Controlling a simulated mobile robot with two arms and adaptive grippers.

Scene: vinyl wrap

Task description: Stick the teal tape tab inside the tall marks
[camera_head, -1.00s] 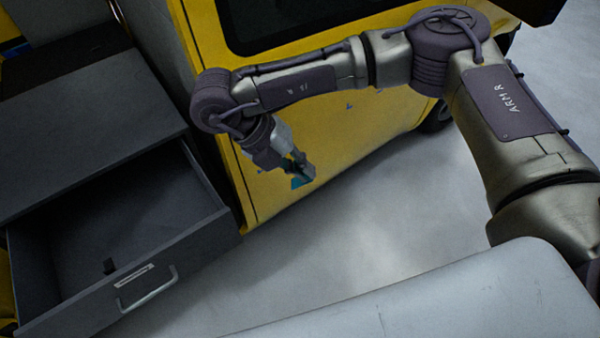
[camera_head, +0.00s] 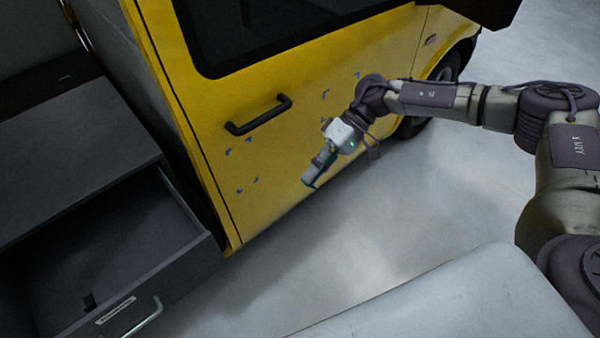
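The yellow vehicle door (camera_head: 285,155) carries two groups of small blue corner marks. The left group (camera_head: 249,140), below the door handle, looks taller than wide. The other group (camera_head: 326,93), to the right of the handle, looks wider and is partly hidden by my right arm. My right gripper (camera_head: 311,179) points down and left in front of the lower door, right of the tall marks and apart from them. The teal tape tab (camera_head: 310,185) shows as a thin sliver at its fingertips, which appear closed on it. My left gripper is out of view.
A black door handle (camera_head: 258,116) sticks out above the tall marks. A dark grey cabinet with an open drawer (camera_head: 175,268) stands at left, close to the door's edge. A pale surface (camera_head: 450,300) fills the lower right. Floor lies clear between.

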